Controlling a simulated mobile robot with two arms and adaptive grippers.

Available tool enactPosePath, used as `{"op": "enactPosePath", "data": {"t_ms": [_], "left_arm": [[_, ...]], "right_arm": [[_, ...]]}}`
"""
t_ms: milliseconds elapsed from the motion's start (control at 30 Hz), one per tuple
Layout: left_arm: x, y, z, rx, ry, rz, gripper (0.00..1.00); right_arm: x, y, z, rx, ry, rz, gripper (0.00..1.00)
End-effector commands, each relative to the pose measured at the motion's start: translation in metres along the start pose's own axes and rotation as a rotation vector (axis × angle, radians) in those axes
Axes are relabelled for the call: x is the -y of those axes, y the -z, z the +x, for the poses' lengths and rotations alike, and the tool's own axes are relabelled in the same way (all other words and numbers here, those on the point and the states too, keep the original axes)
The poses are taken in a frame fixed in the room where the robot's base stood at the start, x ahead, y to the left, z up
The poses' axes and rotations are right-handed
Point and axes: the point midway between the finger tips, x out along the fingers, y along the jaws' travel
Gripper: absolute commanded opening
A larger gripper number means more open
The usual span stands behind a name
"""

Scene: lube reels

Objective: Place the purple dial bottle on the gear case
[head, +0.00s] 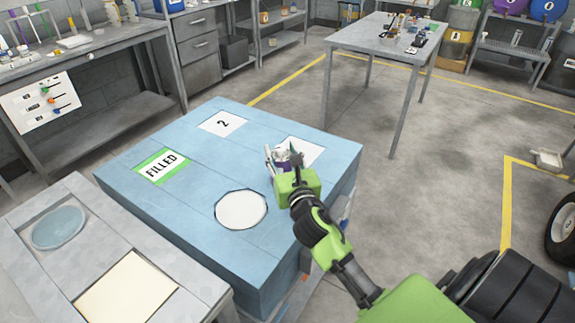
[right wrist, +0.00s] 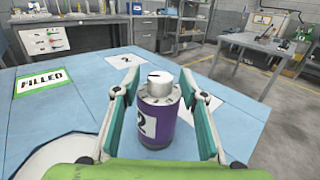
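The purple dial bottle (right wrist: 158,122) stands upright between the fingers of my right gripper (right wrist: 159,88) in the right wrist view. It has a grey dial cap and a white label with a dark 2. I cannot tell which thing is the gear case. My left gripper is not in view.
The blue top carries a green FILLED label (head: 162,166), a white 2 label (head: 223,123) and a white disc (head: 241,209). A grey block (head: 85,235) stands at left. A cluttered table (head: 365,38) and a shelved bench (head: 110,45) stand behind. Open floor lies right.

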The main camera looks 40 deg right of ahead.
Motion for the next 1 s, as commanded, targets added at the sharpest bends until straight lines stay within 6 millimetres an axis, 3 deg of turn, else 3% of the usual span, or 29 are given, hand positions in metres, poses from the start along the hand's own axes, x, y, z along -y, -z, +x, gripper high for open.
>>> {"op": "enactPosePath", "data": {"t_ms": [300, 500, 700, 1000], "left_arm": [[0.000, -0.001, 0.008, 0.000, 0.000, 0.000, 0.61], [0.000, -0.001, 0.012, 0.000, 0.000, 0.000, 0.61], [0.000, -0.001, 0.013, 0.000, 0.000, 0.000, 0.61], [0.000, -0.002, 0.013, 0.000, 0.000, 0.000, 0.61]], "right_arm": [[0.000, 0.004, -0.068, -0.005, -0.002, 0.000, 0.39], [0.000, 0.003, -0.100, -0.003, -0.001, 0.001, 0.39], [0.000, 0.002, -0.113, -0.003, 0.000, 0.000, 0.39], [0.000, 0.001, -0.113, -0.002, 0.000, 0.000, 0.39]]}}
